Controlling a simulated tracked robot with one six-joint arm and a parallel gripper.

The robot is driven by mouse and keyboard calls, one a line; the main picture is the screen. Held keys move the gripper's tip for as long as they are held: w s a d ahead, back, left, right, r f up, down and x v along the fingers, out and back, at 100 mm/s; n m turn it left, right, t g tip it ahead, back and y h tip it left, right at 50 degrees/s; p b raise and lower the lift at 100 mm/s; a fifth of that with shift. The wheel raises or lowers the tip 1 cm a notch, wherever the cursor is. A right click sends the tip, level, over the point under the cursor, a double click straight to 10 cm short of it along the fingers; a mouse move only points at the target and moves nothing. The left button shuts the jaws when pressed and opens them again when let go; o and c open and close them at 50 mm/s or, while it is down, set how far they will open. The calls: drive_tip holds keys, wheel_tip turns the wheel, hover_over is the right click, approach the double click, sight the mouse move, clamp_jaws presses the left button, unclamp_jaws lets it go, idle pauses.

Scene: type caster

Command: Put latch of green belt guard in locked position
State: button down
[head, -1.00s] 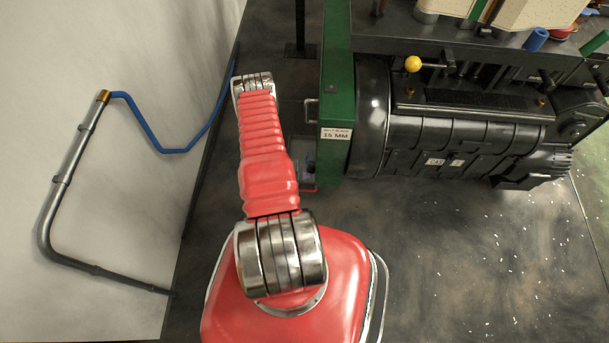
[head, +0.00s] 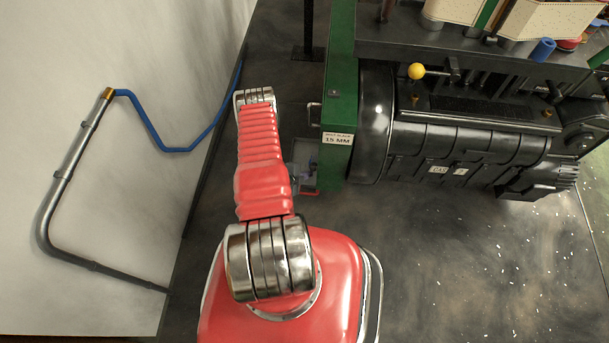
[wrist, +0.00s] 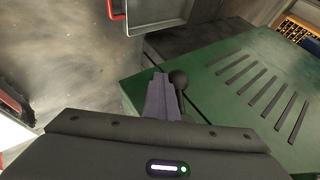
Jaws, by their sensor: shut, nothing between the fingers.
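The green belt guard (head: 340,100) is a narrow upright panel beside the black machine in the head view. In the wrist view its green face (wrist: 215,80) has a row of slots. A black ball knob (wrist: 179,78), which looks like the latch's handle, stands near the guard's near left corner. My gripper (wrist: 160,80) is shut and empty, its purple-grey fingers just left of the knob. I cannot tell whether they touch it. The lower part of the latch is hidden behind the fingers and wrist. In the head view my arm largely hides the gripper.
The black machine body (head: 450,140) with a yellow ball knob (head: 416,71) lies right of the guard. A wall with a grey pipe (head: 66,180) and blue hose (head: 160,147) is at left. The dark floor at lower right is clear apart from white chips.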

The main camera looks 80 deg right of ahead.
drive_tip(key=d, duration=0.1)
drive_tip(key=d+r, duration=0.1)
drive_tip(key=d, duration=0.1)
drive_tip(key=shift+w+d, duration=0.1)
drive_tip(key=shift+d, duration=0.05)
idle(0.3)
drive_tip(key=shift+f, duration=0.1)
idle(1.1)
drive_tip(key=w+a, duration=0.4)
drive_tip(key=a, duration=0.7)
drive_tip(key=shift+w+a, duration=0.25)
drive_tip(key=shift+a, duration=0.15)
idle(0.6)
